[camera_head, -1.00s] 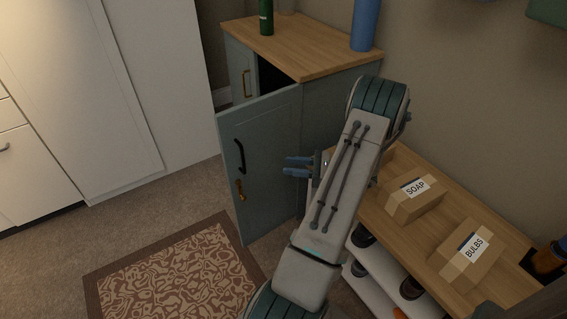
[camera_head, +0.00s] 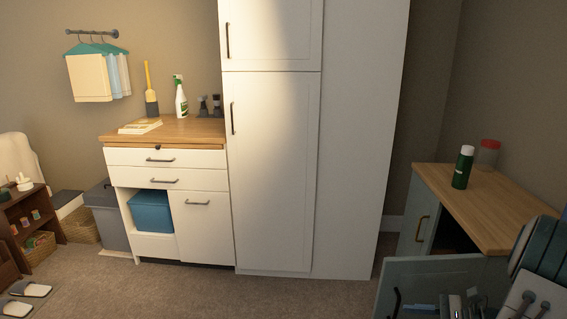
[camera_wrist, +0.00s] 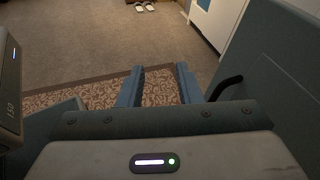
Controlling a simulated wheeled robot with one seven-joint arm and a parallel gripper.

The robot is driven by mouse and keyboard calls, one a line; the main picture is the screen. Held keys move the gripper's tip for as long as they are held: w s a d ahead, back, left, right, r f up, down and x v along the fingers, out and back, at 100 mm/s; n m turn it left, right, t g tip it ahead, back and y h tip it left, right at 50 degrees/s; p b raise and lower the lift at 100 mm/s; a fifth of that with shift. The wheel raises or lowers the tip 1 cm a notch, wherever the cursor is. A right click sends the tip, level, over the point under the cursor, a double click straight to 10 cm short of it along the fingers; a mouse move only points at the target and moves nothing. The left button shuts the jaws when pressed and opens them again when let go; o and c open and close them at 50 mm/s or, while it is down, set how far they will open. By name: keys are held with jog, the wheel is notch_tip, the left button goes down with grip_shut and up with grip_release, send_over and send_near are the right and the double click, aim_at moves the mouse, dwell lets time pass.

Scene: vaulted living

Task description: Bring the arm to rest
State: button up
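My gripper (camera_wrist: 166,88) shows in the wrist view with its two blue fingers apart and nothing between them. Carpet and a patterned rug lie beyond the fingers. In the head view my arm is at the lower right edge, and part of my gripper (camera_head: 462,304) shows at the bottom, in front of the open door (camera_head: 430,275) of the blue-grey cabinet. In the wrist view a blue-grey panel with a black handle (camera_wrist: 226,84) is close to the right of the fingers.
The blue-grey cabinet (camera_head: 485,212) carries a green bottle (camera_head: 462,168) and a red-lidded jar (camera_head: 488,154). A tall white cupboard (camera_head: 285,150) stands in the middle, beside a white drawer unit (camera_head: 165,190). Carpet (camera_head: 210,290) in front is clear. The patterned rug (camera_wrist: 160,88) lies below my gripper.

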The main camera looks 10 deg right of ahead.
jog(key=s+a+r+n+g+h+p, duration=0.1)
jog(key=s+a+r+n+h+p, duration=0.2)
jog(key=a+r+n+p, duration=0.3)
jog(key=s+a+r+n+g+h+p, duration=0.2)
jog(key=a+r+n+h+p, duration=0.3)
jog(key=a+r+n, duration=0.4)
jog(key=s+a+r+n+g+h+p, duration=0.2)
jog(key=s+a+r+n+h+p, duration=0.2)
jog(key=r, duration=1.2)
jog(key=a+n+p, duration=0.3)
jog(key=a, duration=0.2)
jog(key=shift+s+r+n, duration=0.15)
jog(key=shift+s+n, duration=0.15)
jog(key=shift+s, duration=0.1)
jog(key=shift+s, duration=0.1)
